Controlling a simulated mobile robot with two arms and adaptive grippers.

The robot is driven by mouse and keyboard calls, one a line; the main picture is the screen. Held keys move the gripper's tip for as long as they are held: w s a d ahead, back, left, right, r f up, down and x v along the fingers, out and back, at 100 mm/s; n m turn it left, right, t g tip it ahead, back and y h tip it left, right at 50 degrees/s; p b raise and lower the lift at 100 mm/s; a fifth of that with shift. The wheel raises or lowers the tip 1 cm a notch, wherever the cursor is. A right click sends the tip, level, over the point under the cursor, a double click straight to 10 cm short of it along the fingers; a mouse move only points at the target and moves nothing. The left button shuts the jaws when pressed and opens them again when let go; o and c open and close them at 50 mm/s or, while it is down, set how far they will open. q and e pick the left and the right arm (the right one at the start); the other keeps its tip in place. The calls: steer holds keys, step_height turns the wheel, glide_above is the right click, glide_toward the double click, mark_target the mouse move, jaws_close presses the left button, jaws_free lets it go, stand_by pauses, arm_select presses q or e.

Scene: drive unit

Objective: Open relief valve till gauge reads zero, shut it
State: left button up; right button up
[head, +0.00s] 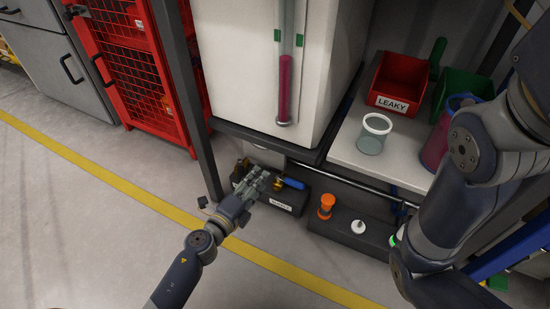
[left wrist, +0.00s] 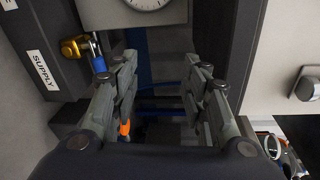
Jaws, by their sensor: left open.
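The gauge (left wrist: 150,3) shows at the top edge of the left wrist view on a grey box; its face is cut off and its reading cannot be made out. My left gripper (head: 262,180) is open and empty, its fingers (left wrist: 165,90) in front of the dark gap beneath the cabinet. A brass valve with a blue handle (head: 292,183) is close to the right of the gripper, on a dark block labelled SUPPLY in the wrist view (left wrist: 41,69). An orange knob-like fitting (head: 326,205) stands farther right. No label tells which is the relief valve. My right gripper is out of view.
A white fitting (head: 358,227) sits on the dark base. Above are a shelf (head: 352,150) with a clear cup (head: 373,136), a red LEAKY bin (head: 399,84) and a green bin (head: 464,92). A dark post (head: 190,100) stands left. The floor in front is clear.

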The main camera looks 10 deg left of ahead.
arm_select(q)
steer(key=s+d+r+n+h+p, duration=0.1)
steer(key=s+d+r+h, duration=0.1)
steer(key=r, duration=0.5)
steer(key=s+d+r+n+t+h+p, duration=0.1)
steer(key=s+d+r+h, duration=0.2)
steer(key=r, duration=0.5)
steer(key=shift+d+r+n, duration=0.25)
steer(key=shift+d+n, duration=0.05)
steer(key=shift+d, duration=0.15)
steer(key=shift+c, duration=0.3)
